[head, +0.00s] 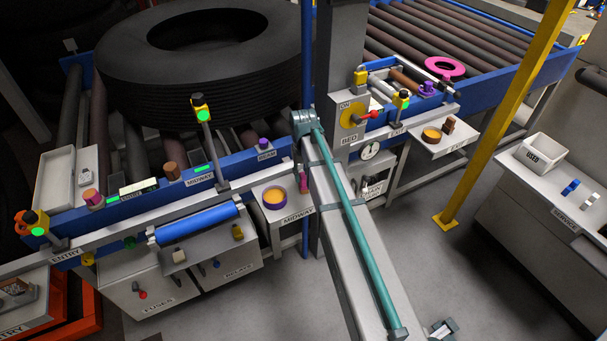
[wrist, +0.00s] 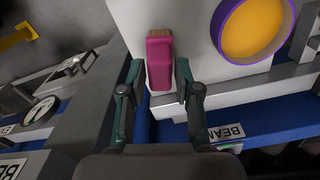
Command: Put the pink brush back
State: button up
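The pink brush (wrist: 159,62) stands between the fingertips of my gripper (wrist: 159,76) in the wrist view, with its tan bristle end toward the top of the picture. The fingers lie close along both its sides; I cannot tell whether they touch it. In the head view the brush (head: 303,182) shows as a small magenta piece at the right edge of the MIDWAY shelf (head: 292,209), beside my arm. My arm hides most of the gripper there. I cannot tell whether the brush rests on the shelf.
A purple-rimmed orange pot (wrist: 252,28) is right of the brush in the wrist view; it sits on the MIDWAY shelf in the head view (head: 274,198). The blue BEAM rail (head: 262,160) runs behind. A gauge (head: 370,150) and a grey column (head: 342,60) are close by.

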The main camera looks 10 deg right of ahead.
aim_at(303, 176)
jog(key=o, duration=0.6)
jog(key=c, duration=0.4)
jog(key=shift+o, duration=0.2)
jog(key=shift+r+p, duration=1.65)
jog(key=shift+r, duration=0.85)
